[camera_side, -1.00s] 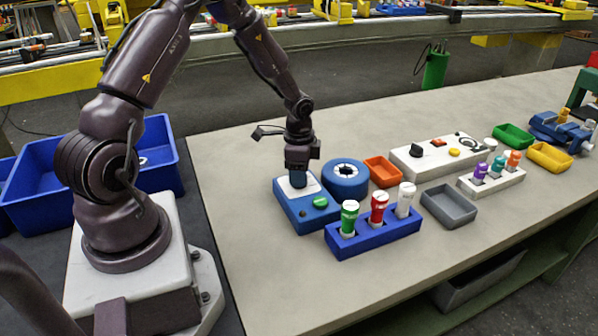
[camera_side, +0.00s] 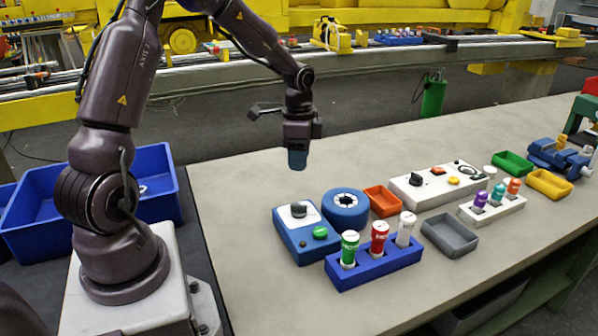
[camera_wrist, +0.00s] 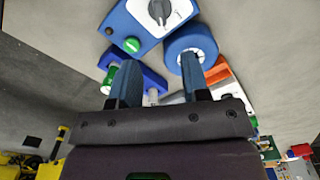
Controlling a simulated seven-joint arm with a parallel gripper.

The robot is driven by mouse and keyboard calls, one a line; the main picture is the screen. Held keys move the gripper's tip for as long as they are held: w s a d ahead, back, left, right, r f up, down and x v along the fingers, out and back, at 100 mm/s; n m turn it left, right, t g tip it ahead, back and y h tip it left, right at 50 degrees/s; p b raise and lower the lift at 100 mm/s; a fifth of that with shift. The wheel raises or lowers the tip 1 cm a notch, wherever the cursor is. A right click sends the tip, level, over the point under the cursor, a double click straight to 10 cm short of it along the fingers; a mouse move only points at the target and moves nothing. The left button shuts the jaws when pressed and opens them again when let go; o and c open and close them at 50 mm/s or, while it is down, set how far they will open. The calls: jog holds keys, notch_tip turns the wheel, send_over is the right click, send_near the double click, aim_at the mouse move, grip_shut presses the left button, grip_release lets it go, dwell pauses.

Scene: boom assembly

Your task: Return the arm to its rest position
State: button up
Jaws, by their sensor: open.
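My gripper (camera_side: 297,160) hangs above the workbench, pointing down, clear of everything below it. In the wrist view its two blue fingers (camera_wrist: 160,82) stand apart with nothing held between them. Below it is a blue box (camera_side: 306,236) with a white dial plate, a dark knob (camera_side: 299,210) and a green button (camera_side: 320,232). The box also shows at the top of the wrist view (camera_wrist: 122,22).
A blue round part (camera_side: 345,208) and a blue rack (camera_side: 375,262) with green, red and white bottles stand near the box. Orange (camera_side: 382,201) and grey (camera_side: 449,236) trays lie to the right. A blue bin (camera_side: 155,190) is at left. The bench's back left is clear.

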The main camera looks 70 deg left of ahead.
jog(key=shift+r, duration=0.25)
jog(key=s+d+r+n+t, duration=0.5)
jog(key=s+d+r+n, duration=0.1)
jog(key=s+d+r, duration=1)
jog(key=shift+d+r+t, duration=0.15)
jog(key=shift+d+t, duration=0.15)
jog(key=shift+d, duration=0.45)
